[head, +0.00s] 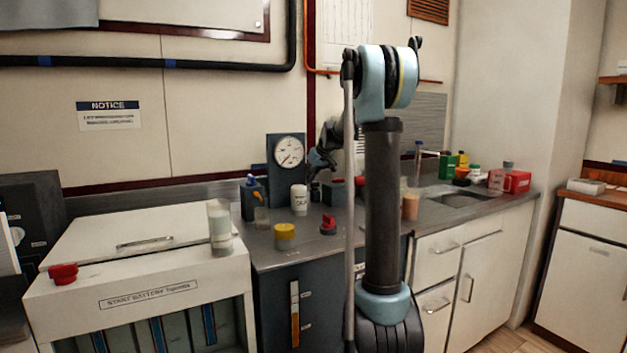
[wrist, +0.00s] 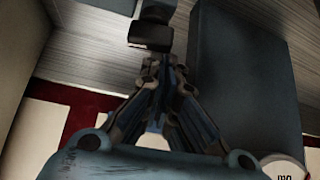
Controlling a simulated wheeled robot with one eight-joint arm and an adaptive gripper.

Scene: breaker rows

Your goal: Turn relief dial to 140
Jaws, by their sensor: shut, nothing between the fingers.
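A round white gauge (head: 289,151) with a dark needle is set in a blue-grey upright panel (head: 272,178) at the back of the counter. In the wrist view, a small part of a white round face (wrist: 284,168) shows at the bottom right corner, beside a large blue-grey block (wrist: 245,75). A dark blocky part (wrist: 151,34) shows just beyond the fingertips. I cannot tell which part is the relief dial, and no 140 mark is readable. My gripper (head: 316,176) is just right of the gauge panel in the head view. Its fingers (wrist: 163,68) are shut and empty.
A white bottle (head: 299,199), a yellow-lidded jar (head: 285,236) and a red knob-like item (head: 328,224) stand on the counter. Several bottles cluster near the sink (head: 462,199). A white cabinet (head: 130,262) is at left. My arm hides the counter's middle.

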